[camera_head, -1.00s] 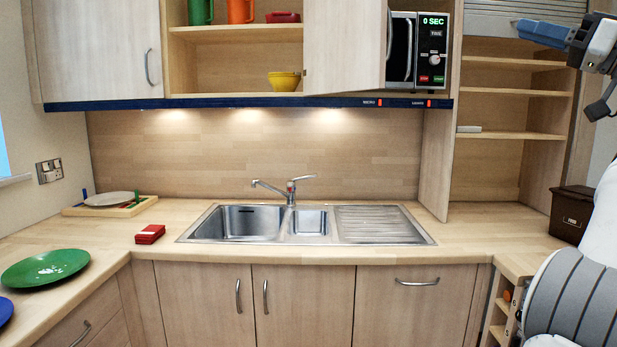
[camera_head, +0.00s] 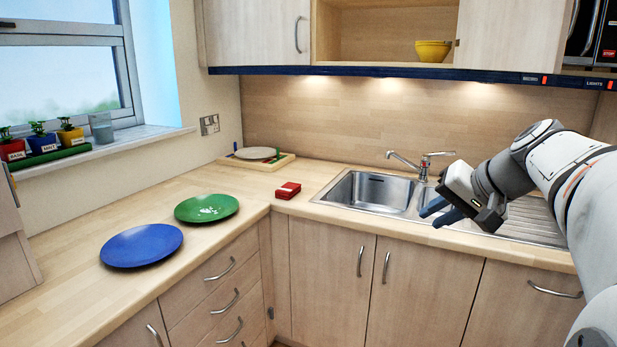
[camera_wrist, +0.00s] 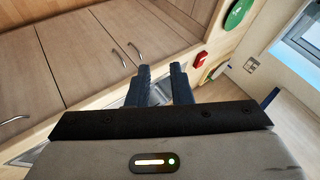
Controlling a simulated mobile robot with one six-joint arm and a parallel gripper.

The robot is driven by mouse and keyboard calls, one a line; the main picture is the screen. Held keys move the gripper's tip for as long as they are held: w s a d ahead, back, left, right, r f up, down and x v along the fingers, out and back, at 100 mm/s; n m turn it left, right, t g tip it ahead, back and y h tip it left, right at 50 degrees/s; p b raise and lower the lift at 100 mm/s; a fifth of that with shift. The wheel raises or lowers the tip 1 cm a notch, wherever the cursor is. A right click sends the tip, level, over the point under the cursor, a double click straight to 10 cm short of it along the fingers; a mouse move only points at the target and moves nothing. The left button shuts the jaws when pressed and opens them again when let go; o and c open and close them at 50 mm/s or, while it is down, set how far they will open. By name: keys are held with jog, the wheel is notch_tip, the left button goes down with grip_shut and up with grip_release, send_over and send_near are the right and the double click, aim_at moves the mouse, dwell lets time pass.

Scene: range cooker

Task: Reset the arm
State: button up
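My arm reaches in from the right side of the head view, bent, with my gripper (camera_head: 438,213) in front of the sink (camera_head: 375,193). The blue fingers point left and down, over the counter's front edge in the picture. In the wrist view my gripper (camera_wrist: 160,68) shows two dark fingers with a gap between them. Nothing is held in the gap. Part of the sink and its drainer is hidden behind my arm.
A blue plate (camera_head: 141,246) and a green plate (camera_head: 206,208) lie on the left counter. A red item (camera_head: 288,190) sits near the corner. The tap (camera_head: 424,166) stands behind my gripper. Wall cabinets (camera_head: 256,33) hang above.

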jog(key=s+a+f+n+g+h+p, duration=0.1)
jog(key=s+a+f+n+g+h, duration=0.1)
jog(key=s+a+f, duration=0.3)
jog(key=s+a+f+n+g+h+p, duration=0.1)
jog(key=s+a+f, duration=0.5)
jog(key=s+f, duration=0.6)
jog(key=shift+s+f+n+g+h, duration=0.25)
jog(key=shift+f+n+g+h, duration=0.4)
jog(key=shift+n+g, duration=0.35)
